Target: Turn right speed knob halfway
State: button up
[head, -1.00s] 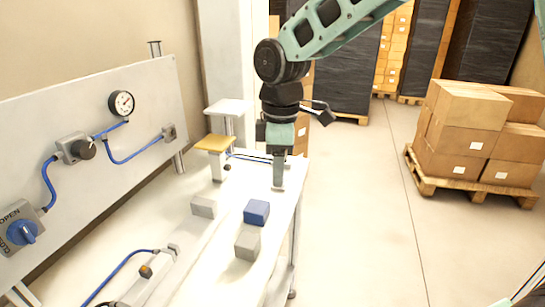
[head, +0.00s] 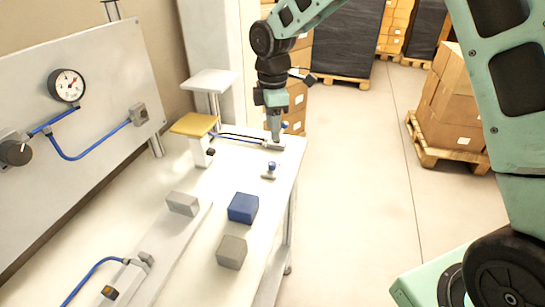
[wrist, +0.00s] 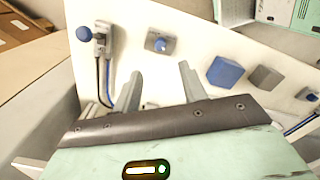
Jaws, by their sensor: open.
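Two small blue knobs stand near the far right table edge. One knob (head: 285,125) is on a grey fitting with hoses, partly behind my gripper in the head view; it also shows in the wrist view (wrist: 84,34). The other knob (head: 272,167), nearer the camera, sits on a small grey base and shows in the wrist view (wrist: 160,44). I cannot tell which is the right speed knob. My gripper (head: 275,138) points down beside the hose fitting. In the wrist view its fingers (wrist: 160,82) are open and empty, apart from both knobs.
A blue block (head: 243,208) and grey blocks (head: 231,252) lie on the white table. A yellow-topped stand (head: 195,124) is left of my gripper. The upright panel has a gauge (head: 67,86) and a dark knob (head: 15,153). Boxes on pallets stand beyond the clear floor.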

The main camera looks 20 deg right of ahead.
aim_at(273, 163)
notch_tip(273, 163, down, 12)
jog(key=shift+r+p, duration=0.2)
jog(key=shift+p, duration=0.55)
grip_shut()
